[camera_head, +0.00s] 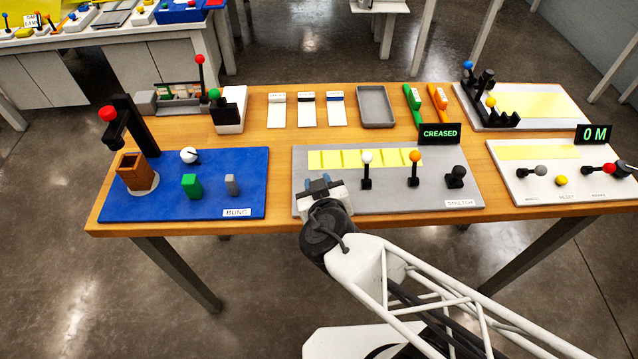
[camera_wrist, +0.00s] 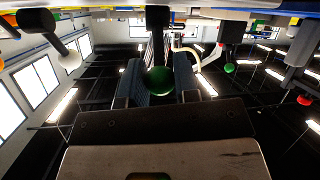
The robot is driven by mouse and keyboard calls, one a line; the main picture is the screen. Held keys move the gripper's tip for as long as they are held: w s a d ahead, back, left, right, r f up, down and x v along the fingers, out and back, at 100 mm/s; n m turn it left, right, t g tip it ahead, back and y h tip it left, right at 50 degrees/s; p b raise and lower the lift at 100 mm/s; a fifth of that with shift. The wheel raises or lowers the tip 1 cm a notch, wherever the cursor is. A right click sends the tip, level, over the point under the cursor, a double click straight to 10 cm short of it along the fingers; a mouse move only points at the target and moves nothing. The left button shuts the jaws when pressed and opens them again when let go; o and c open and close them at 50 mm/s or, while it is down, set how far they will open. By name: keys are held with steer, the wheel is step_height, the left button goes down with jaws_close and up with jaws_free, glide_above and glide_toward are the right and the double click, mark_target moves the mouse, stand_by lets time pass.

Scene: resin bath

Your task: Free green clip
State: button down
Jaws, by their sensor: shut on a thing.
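My gripper (camera_head: 320,184) is low over the left part of the grey panel (camera_head: 440,196) marked STRETCH. In the wrist view, my gripper (camera_wrist: 160,72) is shut on a green ball knob (camera_wrist: 159,81), which sits between the two fingers. A dark post shows beyond the knob. In the head view, the gripper hides this knob and its base. I cannot tell from these frames how the clip under it stands. A yellow strip (camera_head: 350,159) lies along the back of the panel, and a sign (camera_head: 440,133) behind it reads CREASED.
Right of my gripper stand a white-knobbed lever (camera_head: 366,160), an orange-knobbed lever (camera_head: 414,158) and a black knob (camera_head: 457,173). The blue mat (camera_head: 240,205) on the left holds a green block (camera_head: 192,186) and a brown box (camera_head: 133,170). Bare wood separates mat and panel.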

steer(key=shift+f, duration=0.1)
steer(key=c, duration=0.9)
jaws_free()
steer(key=shift+o, duration=0.2)
steer(key=shift+s, duration=0.15)
steer(key=v, duration=0.7)
steer(key=shift+s, duration=0.25)
steer(key=d+r+m+g+h, duration=0.1)
steer(key=d+r+m+g, duration=0.3)
steer(key=d+r+g, duration=0.7)
steer(key=shift+s+d+r+h, duration=0.3)
steer(key=shift+s+d+r, duration=0.15)
steer(key=shift+d+r, duration=2)
